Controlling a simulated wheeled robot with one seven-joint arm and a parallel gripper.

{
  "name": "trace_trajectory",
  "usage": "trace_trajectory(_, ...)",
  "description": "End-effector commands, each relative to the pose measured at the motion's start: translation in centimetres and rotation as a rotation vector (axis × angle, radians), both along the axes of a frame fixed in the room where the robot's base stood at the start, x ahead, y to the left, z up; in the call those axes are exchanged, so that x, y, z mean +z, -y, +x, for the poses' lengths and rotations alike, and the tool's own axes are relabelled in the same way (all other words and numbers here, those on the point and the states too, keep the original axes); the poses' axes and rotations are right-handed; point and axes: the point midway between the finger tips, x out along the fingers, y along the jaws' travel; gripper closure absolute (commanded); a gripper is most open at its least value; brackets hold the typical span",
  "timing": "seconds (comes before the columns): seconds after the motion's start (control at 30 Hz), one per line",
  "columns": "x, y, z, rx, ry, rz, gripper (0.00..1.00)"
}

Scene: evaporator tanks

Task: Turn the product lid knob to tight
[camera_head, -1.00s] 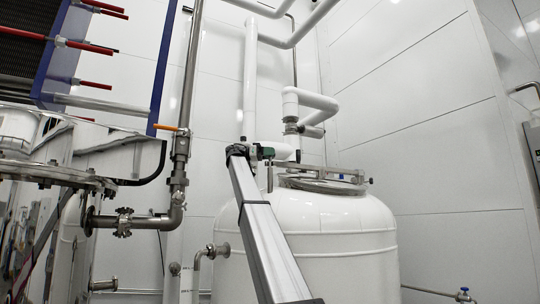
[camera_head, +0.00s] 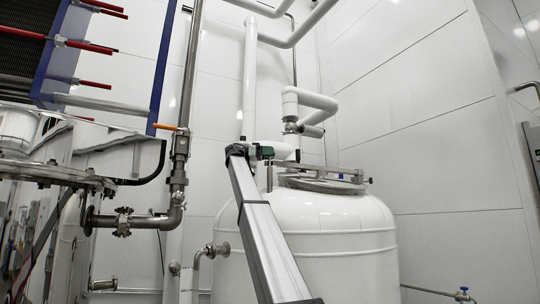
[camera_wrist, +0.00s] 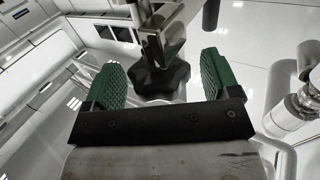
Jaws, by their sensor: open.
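The product lid knob (camera_wrist: 160,78) is a dark lobed knob under a metal clamp bracket (camera_wrist: 160,22) in the wrist view. My gripper (camera_wrist: 160,85) is open, its two green pads on either side of the knob with a visible gap at each side. In the head view my gripper (camera_head: 262,152) is at the left end of the lid's clamp bar. The round lid (camera_head: 322,184) lies on top of the white tank (camera_head: 305,235). The knob itself cannot be made out in the head view.
White pipes (camera_head: 310,100) rise behind the tank close to my gripper. A steel pipe with a valve (camera_head: 180,165) stands to the left. A white panelled wall (camera_head: 430,120) is behind, with open space right of the tank.

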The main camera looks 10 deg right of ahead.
Motion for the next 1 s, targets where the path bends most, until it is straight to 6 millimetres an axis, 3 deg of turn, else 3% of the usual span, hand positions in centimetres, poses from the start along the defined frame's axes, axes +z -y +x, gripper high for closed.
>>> trace_trajectory(0.17, 0.1, -1.6, 0.4, 0.0, 0.0, 0.0, 0.18)
trace_trajectory(0.6, 0.0, -9.1, 2.0, 0.001, -0.001, 0.001, 0.18)
trace_trajectory(0.73, 0.0, -10.2, 2.2, 0.0, -0.001, 0.002, 0.18)
trace_trajectory(1.0, -0.1, -10.3, 2.2, -0.001, -0.001, 0.001, 0.18)
